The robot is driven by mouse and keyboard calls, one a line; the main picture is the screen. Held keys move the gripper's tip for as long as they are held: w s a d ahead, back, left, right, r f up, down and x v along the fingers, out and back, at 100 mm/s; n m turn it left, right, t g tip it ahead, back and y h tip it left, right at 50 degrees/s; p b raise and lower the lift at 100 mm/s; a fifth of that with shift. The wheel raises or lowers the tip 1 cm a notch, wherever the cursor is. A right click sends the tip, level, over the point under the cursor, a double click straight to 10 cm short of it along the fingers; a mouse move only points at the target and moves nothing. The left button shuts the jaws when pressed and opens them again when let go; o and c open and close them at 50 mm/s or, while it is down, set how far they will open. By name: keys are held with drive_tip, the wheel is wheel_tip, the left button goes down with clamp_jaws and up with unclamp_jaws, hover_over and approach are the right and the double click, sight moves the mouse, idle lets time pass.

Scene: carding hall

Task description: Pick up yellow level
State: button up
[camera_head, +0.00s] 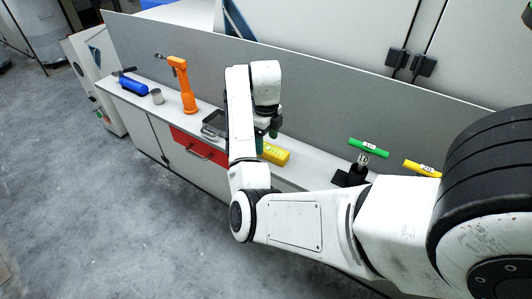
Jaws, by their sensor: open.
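A yellow block-shaped thing (276,154), which looks like the yellow level, lies on the narrow bench top just right of my forearm. Its left part is hidden behind my arm. My gripper (269,133) points down over the bench, just above and behind the yellow level in the picture. Its jaws are open, small and partly covered by my wrist. I see nothing held between them, and I cannot tell whether they touch the level.
Left along the bench (205,108) are a dark tray (213,124), an orange drill-like tool (181,84), a grey cup (157,96) and a blue bottle (132,87). Right are green (369,147) and yellow (421,168) T-handles. A grey panel (330,105) rises behind.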

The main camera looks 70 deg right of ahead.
sight(266, 147)
drive_tip(key=shift+f, duration=1.8)
drive_tip(key=c, duration=1.3)
